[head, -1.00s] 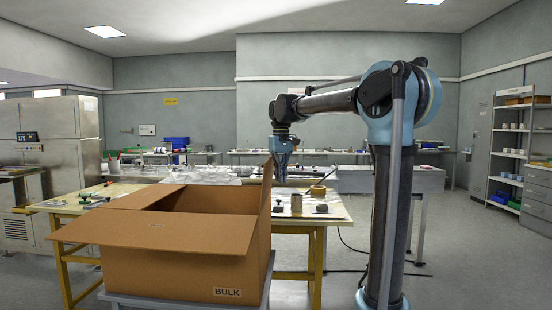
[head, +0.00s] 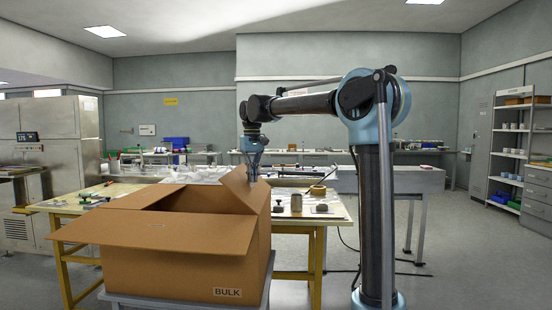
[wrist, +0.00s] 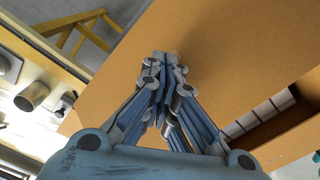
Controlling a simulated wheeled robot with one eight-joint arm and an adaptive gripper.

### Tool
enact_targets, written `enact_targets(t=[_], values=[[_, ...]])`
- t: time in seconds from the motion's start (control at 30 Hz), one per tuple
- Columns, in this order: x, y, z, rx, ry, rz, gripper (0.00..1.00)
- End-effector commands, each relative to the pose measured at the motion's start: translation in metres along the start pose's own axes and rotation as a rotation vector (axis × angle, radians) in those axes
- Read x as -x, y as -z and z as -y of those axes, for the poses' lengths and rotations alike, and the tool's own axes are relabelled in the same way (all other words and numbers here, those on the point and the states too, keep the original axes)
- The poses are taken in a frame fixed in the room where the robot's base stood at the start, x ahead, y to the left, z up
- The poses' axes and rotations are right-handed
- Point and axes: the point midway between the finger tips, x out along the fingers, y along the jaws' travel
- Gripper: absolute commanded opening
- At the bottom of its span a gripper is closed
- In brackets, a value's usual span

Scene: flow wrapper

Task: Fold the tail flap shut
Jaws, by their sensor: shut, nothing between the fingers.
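The open brown cardboard box (head: 185,265), marked BULK, stands in the foreground of the head view. Its right-hand flap (head: 243,190), which I take as the tail flap, leans inward over the opening. My gripper (head: 252,179) is shut and empty, with its tips at this flap's outer, upper side. In the wrist view my gripper (wrist: 162,58) points at a broad cardboard face (wrist: 235,45) and appears to press against it; exact contact is hidden. White packs (wrist: 262,112) show inside the box there. The near flap (head: 150,229) sticks outward, open.
The box rests on a grey stand (head: 190,302). A yellow-legged workbench (head: 300,259) behind it holds a small metal cylinder (head: 296,202) and other items. A steel machine (head: 60,140) stands at left. Floor at right is clear.

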Motion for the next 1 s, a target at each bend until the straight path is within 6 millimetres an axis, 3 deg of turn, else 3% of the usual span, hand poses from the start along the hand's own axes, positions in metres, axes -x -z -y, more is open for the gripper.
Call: enact_targets(t=[0.1,0.23,0.7,1.0], values=[[0.0,0.006,0.012,0.002,0.0,0.0,0.0],[0.005,0.005,0.009,0.0,0.0,0.0,0.0],[0.066,0.001,0.001,-0.001,0.0,0.0,0.0],[0.071,0.001,0.001,0.0,0.0,0.0,0.0]])
